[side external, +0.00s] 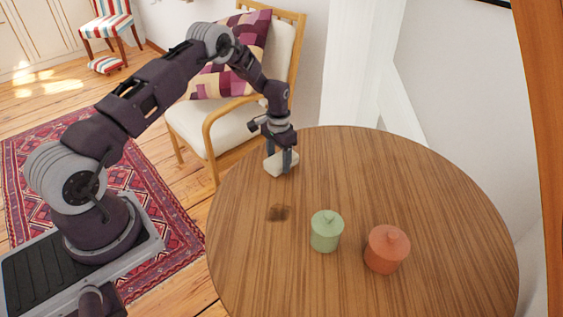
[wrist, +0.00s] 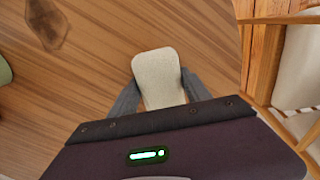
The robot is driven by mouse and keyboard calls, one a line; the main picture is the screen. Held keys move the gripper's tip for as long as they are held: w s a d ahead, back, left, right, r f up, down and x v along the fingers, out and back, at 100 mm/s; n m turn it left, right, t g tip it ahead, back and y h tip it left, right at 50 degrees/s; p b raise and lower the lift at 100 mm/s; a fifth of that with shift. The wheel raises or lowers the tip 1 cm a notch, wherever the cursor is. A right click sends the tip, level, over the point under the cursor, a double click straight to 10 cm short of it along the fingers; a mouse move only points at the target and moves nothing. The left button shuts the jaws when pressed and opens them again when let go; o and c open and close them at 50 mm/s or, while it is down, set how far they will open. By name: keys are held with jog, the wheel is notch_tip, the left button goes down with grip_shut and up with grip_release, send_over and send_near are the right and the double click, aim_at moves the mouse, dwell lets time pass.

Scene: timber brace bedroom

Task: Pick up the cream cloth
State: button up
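The cream cloth (side external: 279,165) is a small, pale, block-like bundle at the far left part of the round wooden table. My gripper (side external: 281,160) points down over it, with a finger on each side. In the wrist view the cloth (wrist: 158,72) lies between the two fingers of my gripper (wrist: 159,80), and both fingers look close against its sides. I cannot tell if they press on it. The cloth's near end is hidden by the gripper body. I cannot tell whether the cloth rests on the table or is slightly raised.
On the wooden table (side external: 440,190) stand a green lidded pot (side external: 326,232) and an orange-red lidded pot (side external: 387,250), both nearer the camera. A dark patch (side external: 279,213) marks the tabletop. A cushioned armchair (side external: 215,127) stands just past the table edge. The table's right side is clear.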

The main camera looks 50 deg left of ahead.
aim_at(279, 158)
jog(key=c, duration=0.9)
notch_tip(279, 158, up, 10)
jog(key=shift+r, duration=0.1)
